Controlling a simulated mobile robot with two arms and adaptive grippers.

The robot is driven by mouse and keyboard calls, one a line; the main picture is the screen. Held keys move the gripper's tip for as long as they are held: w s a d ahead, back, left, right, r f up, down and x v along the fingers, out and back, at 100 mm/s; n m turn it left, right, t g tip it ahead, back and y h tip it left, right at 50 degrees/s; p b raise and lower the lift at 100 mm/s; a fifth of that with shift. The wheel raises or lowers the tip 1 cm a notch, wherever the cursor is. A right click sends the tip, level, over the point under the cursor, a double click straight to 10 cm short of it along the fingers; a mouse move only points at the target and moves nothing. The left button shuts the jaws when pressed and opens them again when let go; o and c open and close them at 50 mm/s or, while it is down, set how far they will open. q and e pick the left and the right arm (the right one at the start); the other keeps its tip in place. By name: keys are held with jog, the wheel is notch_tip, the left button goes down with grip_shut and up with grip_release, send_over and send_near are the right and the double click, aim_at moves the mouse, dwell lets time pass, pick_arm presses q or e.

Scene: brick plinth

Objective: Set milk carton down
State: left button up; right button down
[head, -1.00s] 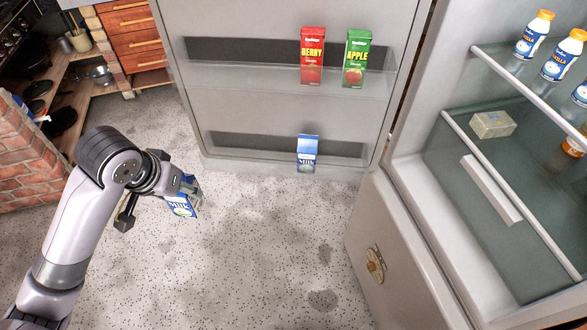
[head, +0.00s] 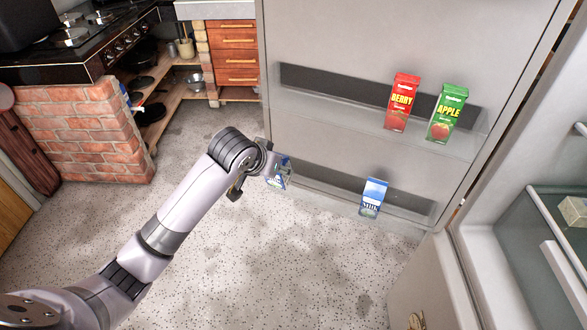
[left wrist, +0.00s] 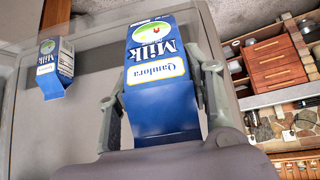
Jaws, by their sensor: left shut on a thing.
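My left gripper (head: 268,168) is shut on a blue and white milk carton (head: 281,173). It is at the left end of the fridge door's lower shelf (head: 407,213); I cannot tell whether the carton touches the shelf. In the left wrist view the held carton (left wrist: 160,85) sits between both fingers, its label upside down in the picture. A second milk carton (head: 373,198) stands on the lower shelf to the right of the gripper. It also shows in the left wrist view (left wrist: 56,68), apart from the held one. My right gripper is not in view.
The upper door shelf (head: 330,109) holds a red berry carton (head: 401,101) and a green apple carton (head: 447,113). The lower shelf is free between the gripper and the second milk carton. A brick plinth (head: 85,135) stands at the left.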

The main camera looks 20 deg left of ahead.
pick_arm(q)
jog(key=w, duration=0.7)
jog(key=f, duration=0.3)
jog(key=w+f, duration=0.1)
jog(key=f, duration=0.3)
jog(key=w+d+f, duration=0.1)
jog(key=f, duration=0.2)
jog(key=shift+w+f, duration=0.2)
jog(key=shift+f, duration=0.05)
jog(key=shift+w+r+g+p, duration=0.35)
jog(key=shift+r+g+p, duration=0.25)
jog(key=shift+p, duration=0.1)
jog(key=shift+c, duration=0.8)
jog(key=shift+w+d+f+g, duration=0.15)
jog(key=shift+w+f+g, duration=0.2)
jog(key=shift+g, duration=0.45)
jog(key=shift+g+p, duration=0.3)
jog(key=shift+g, duration=0.1)
jog(key=shift+f, duration=0.25)
jog(key=shift+f, duration=0.1)
